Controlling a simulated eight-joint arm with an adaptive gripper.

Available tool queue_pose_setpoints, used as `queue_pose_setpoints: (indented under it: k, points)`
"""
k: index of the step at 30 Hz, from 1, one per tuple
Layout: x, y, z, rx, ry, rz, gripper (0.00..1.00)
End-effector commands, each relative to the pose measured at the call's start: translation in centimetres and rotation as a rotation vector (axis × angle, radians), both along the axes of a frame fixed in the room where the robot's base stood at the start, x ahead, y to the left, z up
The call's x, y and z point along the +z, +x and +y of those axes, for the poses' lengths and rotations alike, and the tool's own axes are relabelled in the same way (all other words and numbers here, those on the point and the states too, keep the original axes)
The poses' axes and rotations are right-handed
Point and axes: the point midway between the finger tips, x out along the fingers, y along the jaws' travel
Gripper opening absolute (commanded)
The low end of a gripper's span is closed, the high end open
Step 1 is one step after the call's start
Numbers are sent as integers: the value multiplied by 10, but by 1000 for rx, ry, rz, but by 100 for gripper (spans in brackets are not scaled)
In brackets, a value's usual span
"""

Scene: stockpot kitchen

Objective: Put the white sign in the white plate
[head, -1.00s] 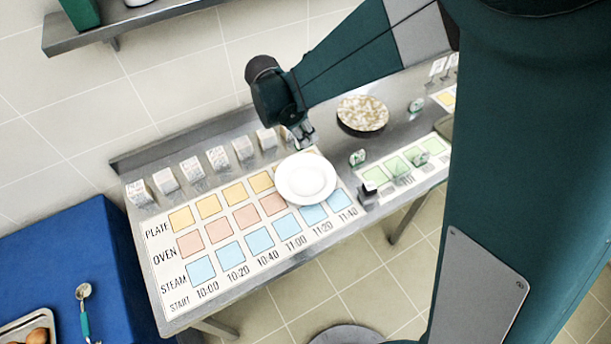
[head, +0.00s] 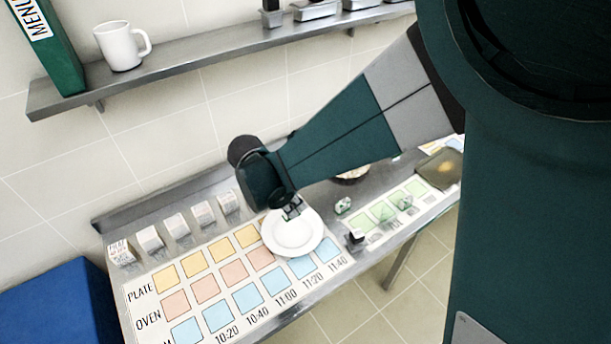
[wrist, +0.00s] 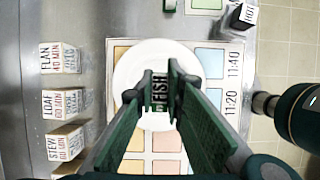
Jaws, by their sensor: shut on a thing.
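The white plate (head: 296,241) lies on the chart on the steel counter, over part of the coloured squares. It also shows in the wrist view (wrist: 128,68), partly covered by my fingers. My gripper (head: 292,210) is over the plate's far part. In the wrist view my gripper (wrist: 160,88) is shut on a small sign reading FISH (wrist: 160,97), which I take as the white sign. The sign is mostly hidden between the fingers, and I cannot tell whether it touches the plate.
Several white label blocks (head: 176,225) stand along the counter's back; some read FLAN, LOAF and STEW in the wrist view. A dark block (head: 355,237) stands right of the plate. A green-squared card (head: 381,211) lies farther right. A shelf (head: 190,66) holds a white mug (head: 121,46).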

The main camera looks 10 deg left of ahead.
Motion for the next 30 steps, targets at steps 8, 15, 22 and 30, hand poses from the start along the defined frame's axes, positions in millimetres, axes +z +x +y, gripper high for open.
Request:
queue_pose_setpoints:
  k: [8, 15, 22, 30]
  points:
    - [-33, 1, 0, 0, 0, 0, 1]
    - [-49, 0, 0, 0, 0, 0, 1]
    - [-50, 0, 0, 0, 0, 0, 1]
    - [-56, 0, 0, 0, 0, 0, 1]
